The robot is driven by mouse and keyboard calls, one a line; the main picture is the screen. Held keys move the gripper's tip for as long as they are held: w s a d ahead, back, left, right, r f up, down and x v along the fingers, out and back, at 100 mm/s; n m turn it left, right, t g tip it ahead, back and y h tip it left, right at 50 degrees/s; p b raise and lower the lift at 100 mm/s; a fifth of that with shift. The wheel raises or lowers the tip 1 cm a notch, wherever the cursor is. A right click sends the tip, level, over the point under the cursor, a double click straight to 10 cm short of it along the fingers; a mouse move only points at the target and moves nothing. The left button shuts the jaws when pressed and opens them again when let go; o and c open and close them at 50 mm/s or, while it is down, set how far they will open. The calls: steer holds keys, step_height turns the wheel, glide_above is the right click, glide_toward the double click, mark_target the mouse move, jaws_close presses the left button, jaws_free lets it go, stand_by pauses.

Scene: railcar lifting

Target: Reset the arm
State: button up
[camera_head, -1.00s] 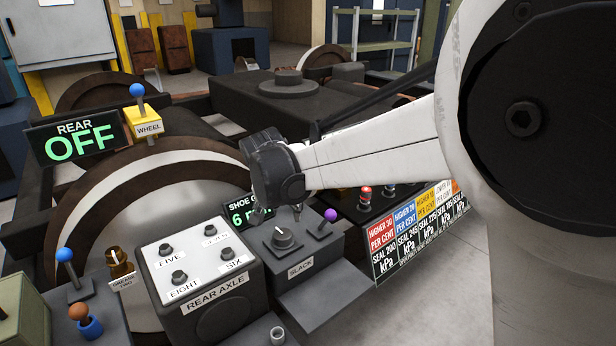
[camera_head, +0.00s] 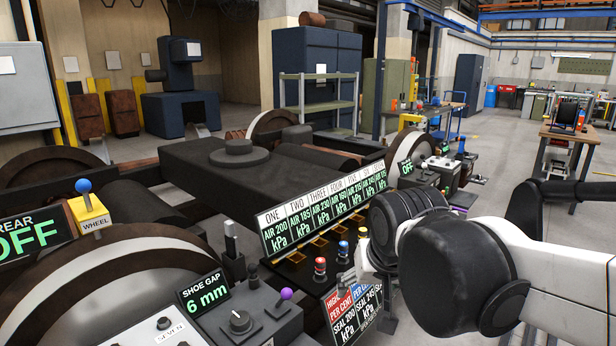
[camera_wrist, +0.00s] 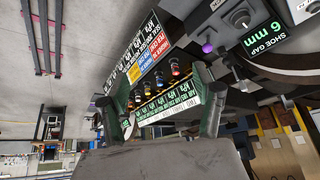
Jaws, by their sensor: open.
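My arm reaches in from the right side of the head view. My gripper (camera_head: 366,262) is small there and partly hidden by the dark wrist, close to the right part of the pressure panel (camera_head: 318,218). In the wrist view, which is upside down, my gripper (camera_wrist: 160,82) shows two separate dark green fingers with nothing held between them. Beyond the fingers is the panel with a row of coloured knobs (camera_wrist: 163,84). I cannot tell whether a finger touches anything.
The "SHOE GAP 6 mm" display (camera_head: 206,293), the slack box with its knob (camera_head: 240,321) and purple-tipped lever (camera_head: 286,294) stand at lower middle. A blue-tipped wheel lever (camera_head: 83,187) is at left. The open floor (camera_head: 480,200) lies to the right.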

steer(key=s+d+t+p, duration=0.1)
steer(key=s+d+p, duration=0.2)
steer(key=s+d, duration=0.6)
steer(key=s, duration=0.3)
steer(key=shift+h, duration=0.3)
steer(key=shift+s+d, duration=0.1)
stand_by(1.5)
